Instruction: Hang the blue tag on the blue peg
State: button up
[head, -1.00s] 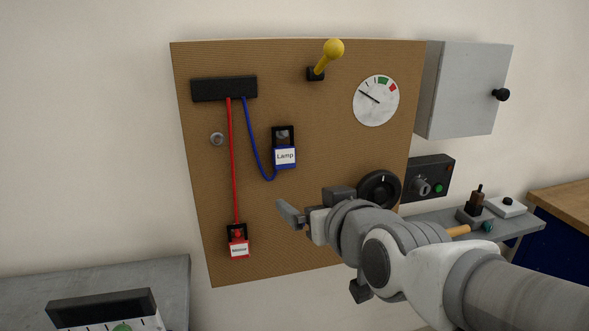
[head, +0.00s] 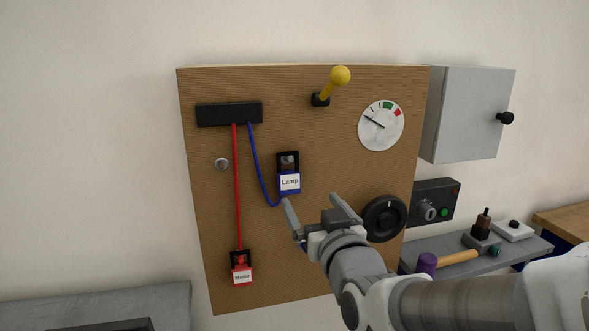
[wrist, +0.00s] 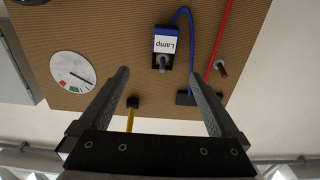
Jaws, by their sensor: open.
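The blue tag (head: 289,182), labelled "Lamp", has a black upper part with an opening and hangs on a grey peg on the brown board. A blue cord runs from it to a black bar. It also shows, upside down, in the wrist view (wrist: 164,46). My gripper (head: 311,200) is open and empty, just below and right of the tag in the head view. In the wrist view my open fingers (wrist: 159,73) stand apart, with the tag beyond them, between their directions. A small blue bit (head: 303,247) shows beside my gripper; I cannot tell whether it is the blue peg.
A red tag (head: 241,276) on a red cord hangs lower left. A bare grey peg (head: 221,163) is left of the blue tag. A yellow-knobbed lever (head: 340,77), a gauge (head: 381,126) and a black dial (head: 384,218) are around. A grey cabinet (head: 468,115) stands right.

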aim_at(290, 177)
jog(key=p+x, duration=0.5)
jog(key=x, duration=0.3)
jog(key=shift+w+a+f, duration=0.1)
jog(key=shift+w, duration=0.05)
jog(key=shift+a+f+p+x, duration=0.15)
jog(key=shift+p+x, duration=0.3)
jog(key=shift+x, duration=0.85)
jog(key=shift+a+f+p+x, duration=0.15)
jog(key=shift+p+x, duration=0.25)
jog(key=shift+x, duration=0.9)
jog(key=shift+r, duration=0.1)
jog(key=c, duration=1.5)
jog(key=shift+o, duration=0.2)
jog(key=shift+r, duration=0.1)
